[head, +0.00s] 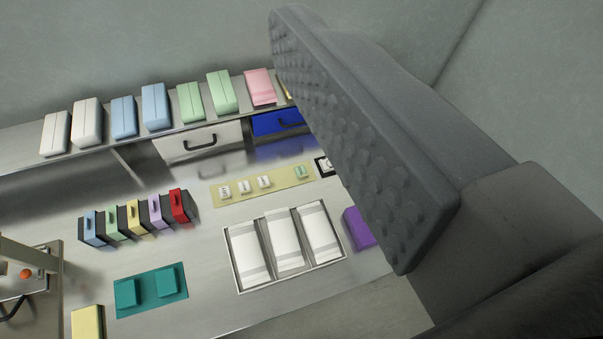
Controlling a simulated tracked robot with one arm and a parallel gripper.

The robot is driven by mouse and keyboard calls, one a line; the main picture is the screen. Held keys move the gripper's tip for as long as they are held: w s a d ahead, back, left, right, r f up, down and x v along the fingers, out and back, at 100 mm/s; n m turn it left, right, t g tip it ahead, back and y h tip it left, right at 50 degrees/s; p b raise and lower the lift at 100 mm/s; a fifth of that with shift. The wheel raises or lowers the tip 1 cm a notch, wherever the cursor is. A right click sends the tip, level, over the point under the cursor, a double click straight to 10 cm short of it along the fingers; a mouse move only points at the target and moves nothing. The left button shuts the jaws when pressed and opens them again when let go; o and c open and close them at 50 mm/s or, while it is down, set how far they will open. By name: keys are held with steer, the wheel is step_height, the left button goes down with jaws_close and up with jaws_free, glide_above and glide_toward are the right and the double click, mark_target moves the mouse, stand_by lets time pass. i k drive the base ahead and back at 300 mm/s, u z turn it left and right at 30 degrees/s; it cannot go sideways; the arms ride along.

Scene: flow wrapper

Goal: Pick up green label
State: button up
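A small pale green label-like piece (303,172) lies at the right end of a yellow-tan strip (280,185) on the steel table, right of several small white pieces. I take it as the green label, though its print is too small to read. My gripper (350,140) fills the right side, close to the camera. One dark grey finger shows, its bumpy pad bare and facing left, with nothing against it. The other finger is out of view. The finger hides the table to the right of the strip.
White, blue, green and pink packs (222,92) stand on a back shelf above white (200,142) and blue (278,122) drawers. A row of coloured, handled blocks (135,217), a teal mat (150,290), a white-filled tray (285,245) and a purple block (358,228) share the table.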

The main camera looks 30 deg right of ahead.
mark_target(300, 171)
steer(key=u, duration=0.05)
steer(key=k, duration=1.25)
steer(key=z, duration=0.4)
steer(key=i, duration=0.8)
steer(key=z, duration=0.65)
steer(key=i, duration=1.1)
steer(key=u, duration=0.15)
